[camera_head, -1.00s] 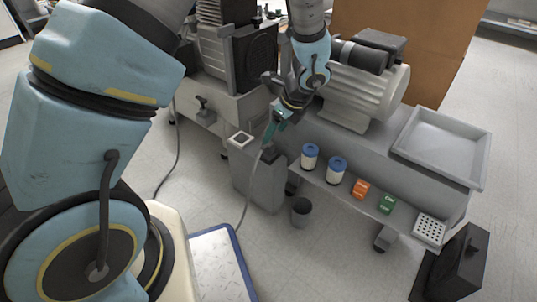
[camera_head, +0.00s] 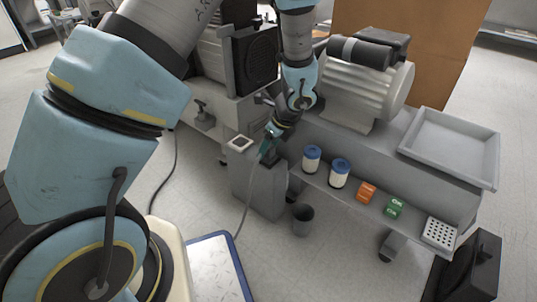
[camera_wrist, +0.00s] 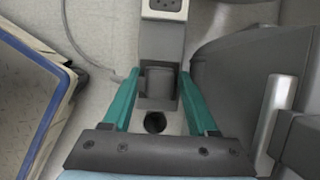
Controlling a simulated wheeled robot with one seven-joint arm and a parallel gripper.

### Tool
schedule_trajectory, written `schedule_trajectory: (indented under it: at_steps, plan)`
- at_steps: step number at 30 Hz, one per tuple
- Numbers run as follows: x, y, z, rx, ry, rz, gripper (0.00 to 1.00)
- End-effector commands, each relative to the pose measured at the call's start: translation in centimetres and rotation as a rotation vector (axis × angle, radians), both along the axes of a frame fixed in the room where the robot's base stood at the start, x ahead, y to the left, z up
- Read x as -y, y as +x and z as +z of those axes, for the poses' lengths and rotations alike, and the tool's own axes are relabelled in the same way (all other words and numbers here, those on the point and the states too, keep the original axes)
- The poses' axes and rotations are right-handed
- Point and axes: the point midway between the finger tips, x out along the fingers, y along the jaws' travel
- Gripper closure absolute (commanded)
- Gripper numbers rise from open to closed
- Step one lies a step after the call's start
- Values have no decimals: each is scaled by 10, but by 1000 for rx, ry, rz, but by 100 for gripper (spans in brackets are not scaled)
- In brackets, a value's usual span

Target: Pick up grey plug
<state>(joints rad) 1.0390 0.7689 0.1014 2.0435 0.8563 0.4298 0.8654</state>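The grey plug (camera_wrist: 160,84) looks like a dark grey block on top of a grey pedestal, between my fingers in the wrist view. A thin grey cable runs off to its left. My gripper (camera_wrist: 158,78) has teal fingers spread on either side of the plug, with small gaps showing, so it is open. In the head view my gripper (camera_head: 265,149) points down at the pedestal top (camera_head: 248,170), and its fingers and wrist largely hide the plug there.
A white socket (camera_wrist: 165,5) sits on the pedestal beyond the plug. A compressor bench stands to the right with blue-lidded jars (camera_head: 312,158), an orange box (camera_head: 366,192), green box (camera_head: 394,208) and tray (camera_head: 450,146).

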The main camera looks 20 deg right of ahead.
Motion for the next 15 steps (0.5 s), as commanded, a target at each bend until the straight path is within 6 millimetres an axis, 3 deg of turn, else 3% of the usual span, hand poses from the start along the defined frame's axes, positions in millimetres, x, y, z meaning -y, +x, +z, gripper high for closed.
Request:
schedule_trajectory:
  at_steps: [2,15]
  plan:
    - [0,0,0,0,0,0,51]
    - [0,0,0,0,0,0,100]
